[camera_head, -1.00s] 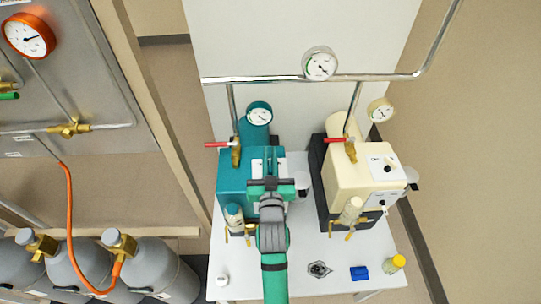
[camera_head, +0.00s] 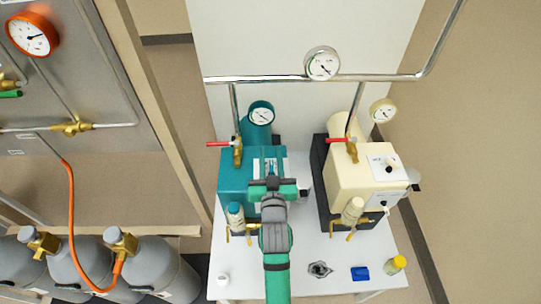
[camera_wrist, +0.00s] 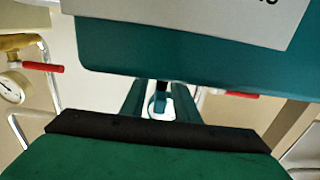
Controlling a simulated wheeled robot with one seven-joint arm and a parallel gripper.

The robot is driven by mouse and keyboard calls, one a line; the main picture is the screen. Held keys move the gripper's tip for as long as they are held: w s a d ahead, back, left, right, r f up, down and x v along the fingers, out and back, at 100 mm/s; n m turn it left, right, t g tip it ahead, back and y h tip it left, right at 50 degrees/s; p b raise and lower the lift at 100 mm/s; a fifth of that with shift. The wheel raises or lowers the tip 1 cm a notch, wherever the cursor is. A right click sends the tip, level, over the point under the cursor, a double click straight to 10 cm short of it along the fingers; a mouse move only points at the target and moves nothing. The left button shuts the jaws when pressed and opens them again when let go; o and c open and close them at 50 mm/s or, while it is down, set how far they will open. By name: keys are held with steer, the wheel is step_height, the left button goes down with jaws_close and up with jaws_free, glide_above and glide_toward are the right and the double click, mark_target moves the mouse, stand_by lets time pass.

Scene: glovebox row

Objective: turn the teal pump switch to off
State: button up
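The teal pump (camera_head: 233,173) stands on the left of the white table in the head view. My gripper (camera_head: 272,183) is in front of its upper face and covers part of it. In the wrist view the pump's teal body (camera_wrist: 180,50) fills the top, close to my gripper (camera_wrist: 160,105), with part of a white plate (camera_wrist: 230,15) on it. The two fingers show a gap between them, with a small white and blue shape seen through it. I cannot make out the pump switch in either view, nor whether the fingers touch the pump.
A cream pump (camera_head: 360,165) stands to the right on the same table (camera_head: 300,270). Red-handled valves (camera_head: 219,144) and a metal pipe (camera_head: 300,79) lie behind. A blue block (camera_head: 360,273) and a yellow-capped bottle (camera_head: 396,263) are at front right. Gas cylinders (camera_head: 80,265) stand left.

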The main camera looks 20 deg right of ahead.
mark_target(272, 173)
steer(key=v, duration=1)
steer(key=shift+s+a, duration=0.1)
steer(key=shift+s, duration=0.3)
